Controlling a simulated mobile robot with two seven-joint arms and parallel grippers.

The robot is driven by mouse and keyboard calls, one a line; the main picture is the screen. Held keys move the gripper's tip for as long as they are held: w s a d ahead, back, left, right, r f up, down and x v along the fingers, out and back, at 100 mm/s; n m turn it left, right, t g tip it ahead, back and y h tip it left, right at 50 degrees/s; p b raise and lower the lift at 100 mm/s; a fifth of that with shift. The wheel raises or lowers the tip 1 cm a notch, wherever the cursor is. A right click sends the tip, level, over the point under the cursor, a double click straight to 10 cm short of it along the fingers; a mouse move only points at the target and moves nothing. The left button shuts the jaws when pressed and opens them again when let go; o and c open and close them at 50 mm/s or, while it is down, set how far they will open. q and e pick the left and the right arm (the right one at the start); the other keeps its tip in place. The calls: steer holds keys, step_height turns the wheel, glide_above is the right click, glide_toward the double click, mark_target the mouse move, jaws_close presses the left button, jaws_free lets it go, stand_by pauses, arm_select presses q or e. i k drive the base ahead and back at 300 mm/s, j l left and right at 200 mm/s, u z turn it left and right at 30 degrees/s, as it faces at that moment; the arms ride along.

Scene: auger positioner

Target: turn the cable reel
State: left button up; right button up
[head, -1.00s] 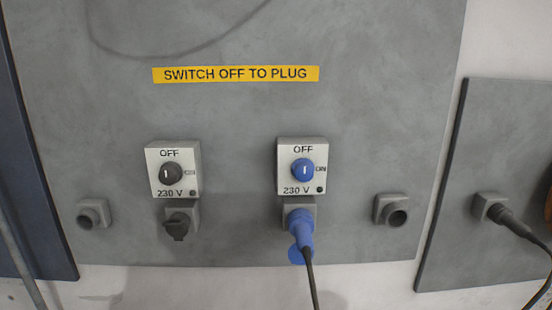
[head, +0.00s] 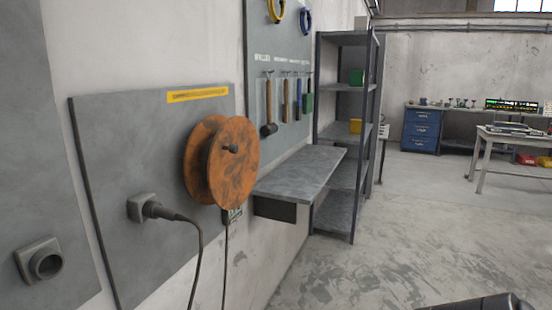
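The cable reel (head: 229,164) is an orange-brown, worn, two-flanged spool mounted on a grey wall panel (head: 95,150) left of the picture's middle. Its near flange faces right and toward me, with a small dark knob (head: 230,149) on it. A dark cable (head: 225,265) hangs straight down below the reel. Most of the far flange and the hub are hidden behind the near flange. Neither of my grippers shows. A dark rounded piece at the bottom right edge is cut off, and I cannot tell which part it is.
A plug with a thick cable (head: 190,221) sits in a socket left of the reel. A round grey socket (head: 45,262) is at far left. A grey wall shelf (head: 302,172) juts out right of the reel, before a tall rack (head: 345,140). The floor at right is clear.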

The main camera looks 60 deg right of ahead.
mark_target(233, 160)
steer(key=z, duration=1.55)
